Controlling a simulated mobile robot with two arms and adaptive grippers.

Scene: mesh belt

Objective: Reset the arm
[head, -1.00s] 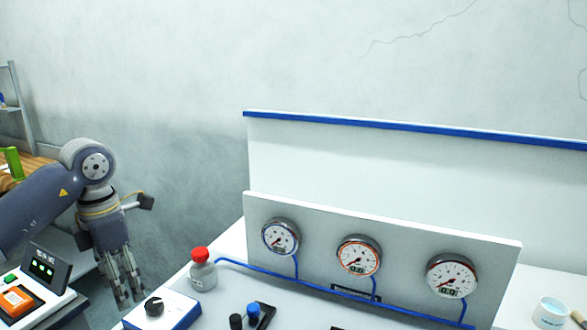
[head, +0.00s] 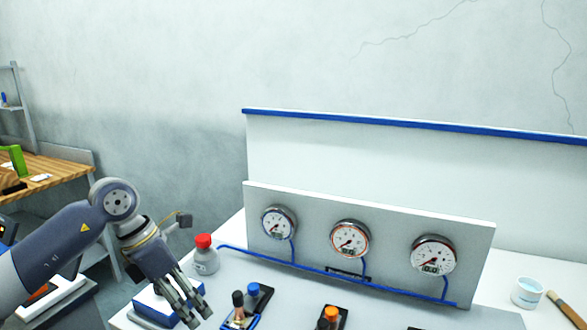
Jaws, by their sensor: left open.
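My left gripper (head: 190,307) reaches in from the left in the head view, pointing down over the left end of the bench. Its fingers are apart and nothing shows between them. It hangs in front of a blue and white box (head: 153,301) and partly hides it. A grey bottle with a red cap (head: 205,256) stands just right of the gripper, apart from it. My right gripper is out of view.
A grey panel with three round gauges (head: 350,239) stands on the bench, with a blue tube (head: 320,268) along it. Small dark parts with blue (head: 254,289) and orange (head: 331,314) caps sit in front. A white cup (head: 527,292) and a brush (head: 566,306) lie at right. A wooden table (head: 55,173) is at far left.

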